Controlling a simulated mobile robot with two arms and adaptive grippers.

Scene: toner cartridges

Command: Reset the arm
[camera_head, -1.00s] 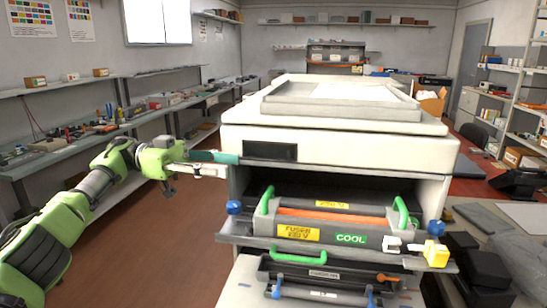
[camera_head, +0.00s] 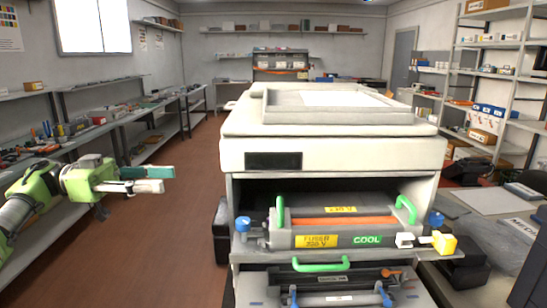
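My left gripper (camera_head: 150,179) is at the left, over the floor and clear of the printer. Its dark teal finger and white finger lie close together, with nothing seen between them. Whether they are apart or closed is hard to tell from this angle. The large white printer (camera_head: 330,155) stands in the middle with its front bay open. A grey fuser unit (camera_head: 385,241) with green handles, an orange bar and yellow and green labels sits in the bay opening. A lower unit (camera_head: 280,275) with a green handle sits below it.
A long workbench (camera_head: 125,125) with small parts runs along the left wall. A side table (camera_head: 465,235) with a white sheet (camera_head: 490,200) and dark items stands at the right, near shelving. The brown floor (camera_head: 170,240) between bench and printer is open.

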